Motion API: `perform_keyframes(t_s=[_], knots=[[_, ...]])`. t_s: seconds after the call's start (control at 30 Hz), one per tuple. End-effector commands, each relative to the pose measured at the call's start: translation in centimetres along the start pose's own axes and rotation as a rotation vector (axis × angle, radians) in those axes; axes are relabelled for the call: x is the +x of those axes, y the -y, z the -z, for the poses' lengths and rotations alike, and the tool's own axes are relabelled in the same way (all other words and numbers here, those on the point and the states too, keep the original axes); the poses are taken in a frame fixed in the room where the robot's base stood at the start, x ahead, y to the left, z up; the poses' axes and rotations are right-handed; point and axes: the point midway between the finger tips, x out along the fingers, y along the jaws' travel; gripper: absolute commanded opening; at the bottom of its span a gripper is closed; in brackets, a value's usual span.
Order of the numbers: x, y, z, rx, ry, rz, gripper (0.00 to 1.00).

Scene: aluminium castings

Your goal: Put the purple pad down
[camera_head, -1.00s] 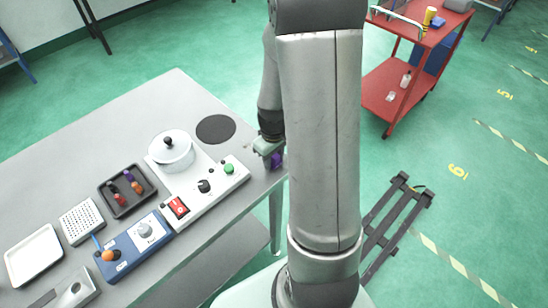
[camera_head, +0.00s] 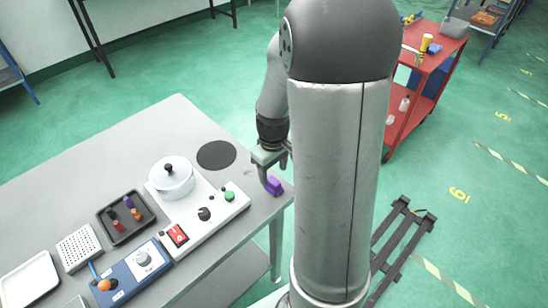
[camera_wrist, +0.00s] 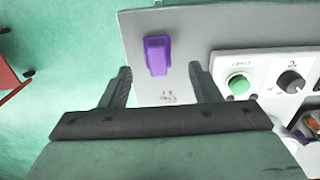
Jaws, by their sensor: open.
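The purple pad (camera_head: 273,185) lies on the grey table (camera_head: 222,262) near its right edge, to the right of the control box with the green button. In the wrist view the purple pad (camera_wrist: 157,55) shows whole, beyond the fingertips and between their lines. My gripper (camera_head: 271,166) is just above and behind the pad in the head view. In the wrist view my gripper (camera_wrist: 160,80) is open, its two fingers apart with nothing between them. Small dark marks show on the table near the pad.
A white control box (camera_head: 205,215) with red, black and green controls stands left of the pad. A white pot (camera_head: 171,178), a dark disc (camera_head: 216,155), a black tray (camera_head: 126,232) and a blue joystick box (camera_head: 135,270) are also there. A red cart (camera_head: 440,75) stands beyond the table.

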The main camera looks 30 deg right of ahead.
Motion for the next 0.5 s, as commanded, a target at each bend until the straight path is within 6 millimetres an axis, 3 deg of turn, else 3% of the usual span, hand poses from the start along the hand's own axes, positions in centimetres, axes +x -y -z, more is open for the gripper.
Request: perform_keyframes(t_s=[0.1,0.33,0.43,0.5], knots=[[-2.6,-0.1,0.1,0.001,-0.006,-0.004,0.57],[-5.1,0.0,0.0,0.003,-0.004,-0.003,0.57],[-6.4,1.8,-0.7,0.019,-0.010,-0.010,0.57],[-7.7,4.2,-1.8,0.049,-0.021,-0.016,0.57]])
